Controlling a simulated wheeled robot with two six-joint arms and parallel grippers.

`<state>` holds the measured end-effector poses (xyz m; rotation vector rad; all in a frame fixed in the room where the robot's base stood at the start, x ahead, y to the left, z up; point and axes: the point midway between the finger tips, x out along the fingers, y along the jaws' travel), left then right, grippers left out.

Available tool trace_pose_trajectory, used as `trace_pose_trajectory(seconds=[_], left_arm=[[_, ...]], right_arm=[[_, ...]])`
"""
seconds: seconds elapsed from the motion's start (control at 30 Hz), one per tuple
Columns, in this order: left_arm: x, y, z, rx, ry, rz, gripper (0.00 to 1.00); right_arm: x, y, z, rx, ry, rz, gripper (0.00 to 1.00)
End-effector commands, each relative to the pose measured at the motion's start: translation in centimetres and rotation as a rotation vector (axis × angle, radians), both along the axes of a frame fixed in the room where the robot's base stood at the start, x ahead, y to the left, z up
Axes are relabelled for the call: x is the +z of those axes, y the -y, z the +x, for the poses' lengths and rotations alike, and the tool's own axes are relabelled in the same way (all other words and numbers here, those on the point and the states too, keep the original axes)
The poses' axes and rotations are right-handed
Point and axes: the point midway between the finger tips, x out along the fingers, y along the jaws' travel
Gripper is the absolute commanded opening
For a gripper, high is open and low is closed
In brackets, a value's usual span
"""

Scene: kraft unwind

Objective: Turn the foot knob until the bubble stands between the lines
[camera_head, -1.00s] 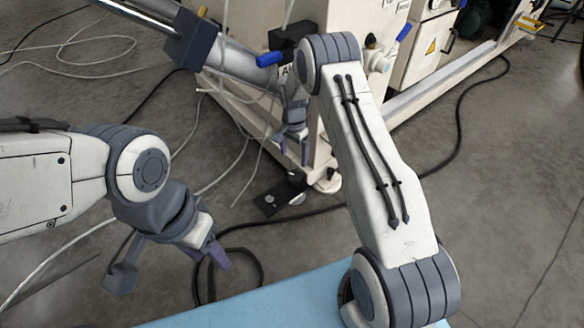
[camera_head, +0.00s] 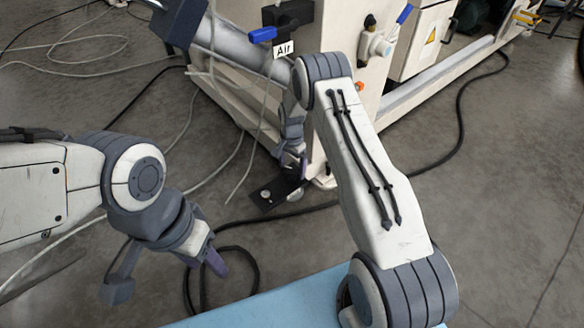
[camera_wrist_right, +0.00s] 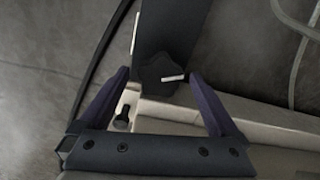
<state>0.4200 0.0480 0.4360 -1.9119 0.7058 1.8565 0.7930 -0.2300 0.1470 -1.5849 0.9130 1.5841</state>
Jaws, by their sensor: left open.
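The foot knob (camera_wrist_right: 160,76) is dark and lobed with a white mark, seen in the right wrist view at the end of a black plate (camera_wrist_right: 170,28). My right gripper (camera_wrist_right: 158,95) is open, its purple fingers on either side of the knob and apart from it. In the head view the right gripper (camera_head: 293,160) is low beside the machine's corner, over the black plate (camera_head: 268,199). A small pale round spot shows on that plate; no bubble or lines can be made out. My left gripper (camera_head: 214,262) is open and empty, above the floor at left.
Hoses and a black cable (camera_head: 462,125) lie on the floor. A light blue surface (camera_head: 285,298) is at the bottom.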

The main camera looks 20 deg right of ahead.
Motion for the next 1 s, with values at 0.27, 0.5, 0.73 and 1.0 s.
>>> trace_pose_trajectory(seconds=[0.27,0.5,0.73,1.0], left_arm=[[0.0,0.0,0.0,0.000,0.000,0.000,0.50],[2.8,0.0,0.0,0.000,0.000,0.000,0.50],[5.3,0.0,0.0,0.000,0.000,0.000,0.50],[5.5,0.0,0.0,0.000,0.000,0.000,0.50]], right_arm=[[0.0,0.0,0.0,0.001,0.000,0.000,0.11],[0.7,-0.1,-0.1,0.117,-0.003,0.001,0.12],[0.4,-0.1,-0.1,0.361,-0.003,0.001,0.12],[0.0,0.0,0.0,0.441,-0.001,0.000,0.12]])
